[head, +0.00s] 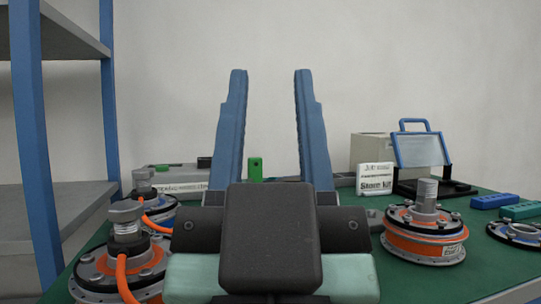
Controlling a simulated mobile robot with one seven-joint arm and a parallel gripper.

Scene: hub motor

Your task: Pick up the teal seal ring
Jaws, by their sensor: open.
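I cannot make out a teal seal ring in the head view; my arm and gripper hide the middle of the bench. My gripper (270,73) is in the middle of the picture, with its two long blue fingers pointing up and spread wide. It is open, and nothing shows held between the fingers. A motor hub (425,245) with an orange band and an upright grey shaft stands to the right of my gripper. A dark and grey ring-shaped part (519,234) lies at the right edge, partly cut off by the frame.
Two motor hubs with orange cables, one nearer (125,262) and one farther (143,187), stand at left. A blue block (493,201) and a teal block (522,211) lie at right. A framed stand (420,152) is behind. Bare green bench (490,265) shows at right; shelving (35,130) rises left.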

